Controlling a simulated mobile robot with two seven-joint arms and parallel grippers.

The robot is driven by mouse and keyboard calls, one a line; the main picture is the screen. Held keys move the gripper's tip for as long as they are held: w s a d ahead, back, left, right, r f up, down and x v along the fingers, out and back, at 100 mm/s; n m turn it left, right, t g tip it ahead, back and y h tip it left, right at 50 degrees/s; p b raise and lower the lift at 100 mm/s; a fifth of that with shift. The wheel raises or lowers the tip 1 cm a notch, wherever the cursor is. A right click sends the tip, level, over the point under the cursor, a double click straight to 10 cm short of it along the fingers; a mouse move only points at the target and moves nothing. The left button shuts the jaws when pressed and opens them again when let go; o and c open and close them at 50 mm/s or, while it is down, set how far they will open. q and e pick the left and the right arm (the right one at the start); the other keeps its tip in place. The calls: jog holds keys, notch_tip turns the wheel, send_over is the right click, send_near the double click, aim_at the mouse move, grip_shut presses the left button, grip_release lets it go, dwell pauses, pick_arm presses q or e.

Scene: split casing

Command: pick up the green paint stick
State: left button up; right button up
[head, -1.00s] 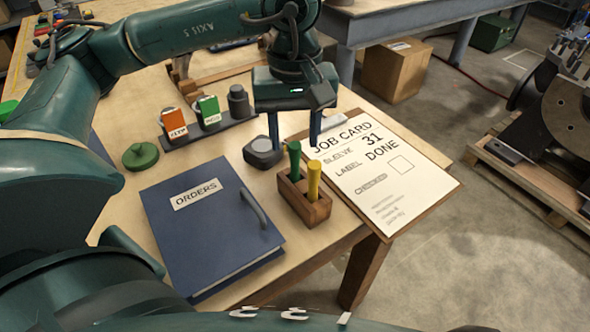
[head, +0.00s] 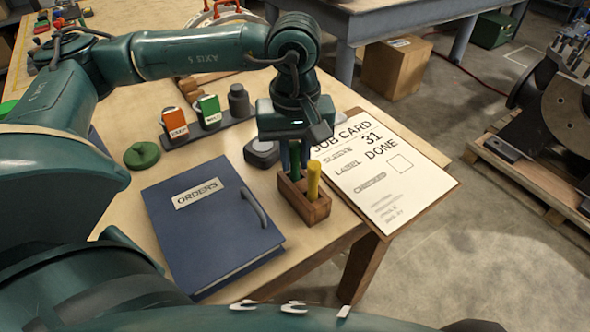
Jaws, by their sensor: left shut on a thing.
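The green paint stick (head: 295,172) stands upright in the wooden holder (head: 306,211), beside the yellow paint stick (head: 313,180). My left gripper (head: 294,158) points straight down over the holder, its fingers shut around the upper part of the green stick. The fingers hide part of the stick's top, and its lower end is hidden inside the holder. My right gripper is not in view.
A blue ORDERS binder (head: 212,225) lies left of the holder. The job card (head: 378,170) on its clipboard lies to the right. A dark puck-like object (head: 262,153) and a green round knob (head: 141,155) stand behind. The table's front edge is close to the holder.

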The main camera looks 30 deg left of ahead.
pick_arm(q)
grip_shut()
jog(key=shift+r, duration=0.1)
